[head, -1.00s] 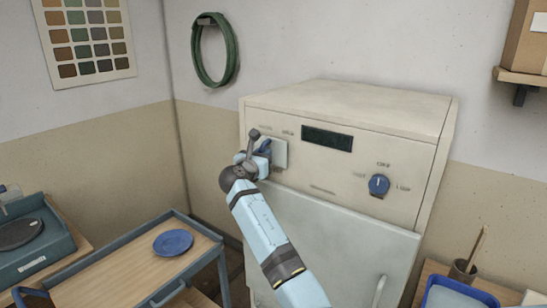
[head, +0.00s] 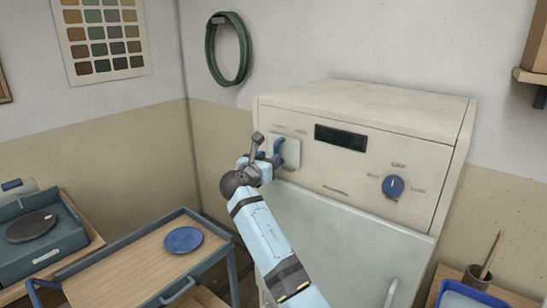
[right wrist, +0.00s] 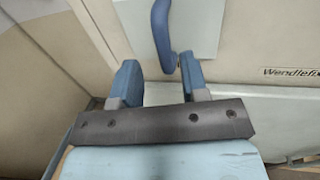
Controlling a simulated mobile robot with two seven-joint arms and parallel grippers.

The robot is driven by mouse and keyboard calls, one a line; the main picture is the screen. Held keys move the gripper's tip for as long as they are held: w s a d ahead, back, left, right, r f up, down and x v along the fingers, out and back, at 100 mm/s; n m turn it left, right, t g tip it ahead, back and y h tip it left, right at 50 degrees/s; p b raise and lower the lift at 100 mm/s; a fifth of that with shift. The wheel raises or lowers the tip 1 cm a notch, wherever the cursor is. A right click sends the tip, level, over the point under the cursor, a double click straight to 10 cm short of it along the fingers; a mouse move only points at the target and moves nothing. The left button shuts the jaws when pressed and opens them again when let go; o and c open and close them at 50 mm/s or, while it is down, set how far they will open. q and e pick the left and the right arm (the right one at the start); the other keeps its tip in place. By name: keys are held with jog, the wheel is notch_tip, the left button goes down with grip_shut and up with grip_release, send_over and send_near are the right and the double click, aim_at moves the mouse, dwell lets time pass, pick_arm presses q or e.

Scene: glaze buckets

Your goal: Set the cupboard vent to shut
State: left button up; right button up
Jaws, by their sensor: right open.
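The cupboard (head: 345,160) is a cream cabinet in the head view. A pale plate (head: 292,146) at the upper left of its front carries a blue lever (head: 279,152). The lever, which looks like the vent handle, also shows at the top of the right wrist view (right wrist: 162,32), hanging down with its end bent to the right. The small labels around it are too blurred to read. My right gripper (head: 264,166) is just left of and below the lever, open and empty. In the right wrist view its fingers (right wrist: 158,82) are apart, with the lever beyond them. My left gripper is out of view.
A blue knob (head: 393,187) and a dark display (head: 340,138) are on the same front. A trolley (head: 120,272) with a blue plate (head: 184,239) stands left. A blue tray (head: 468,297) is at lower right. A hose (head: 227,48) hangs on the wall.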

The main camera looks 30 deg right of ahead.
jog(key=b+v, duration=0.1)
jog(key=v, duration=0.8)
jog(key=shift+s+a, duration=0.15)
jog(key=shift+a, duration=0.1)
jog(key=s+a+f+m+t+y+p, duration=0.1)
jog(key=s+a+f+m+y, duration=0.3)
jog(key=f, duration=0.9)
jog(key=s+d+f+m+t+y+p, duration=0.15)
jog(key=s+f+y, duration=0.5)
jog(key=f, duration=0.65)
jog(key=s+a+f+m+y, duration=0.2)
jog(key=s+m, duration=0.3)
jog(key=s, duration=0.4)
jog(key=s+a+f+m+g+y+p, duration=0.1)
jog(key=s+a+f+m+y, duration=0.1)
jog(key=s+f+m, duration=0.3)
jog(key=s+a+f+m+y, duration=0.2)
jog(key=s+m, duration=0.4)
jog(key=s, duration=0.7)
jog(key=shift+s+a+f+y, duration=0.4)
jog(key=shift+f+y, duration=0.45)
jog(key=shift+f, duration=0.15)
jog(key=shift+d+g, duration=0.15)
jog(key=shift+g, duration=0.1)
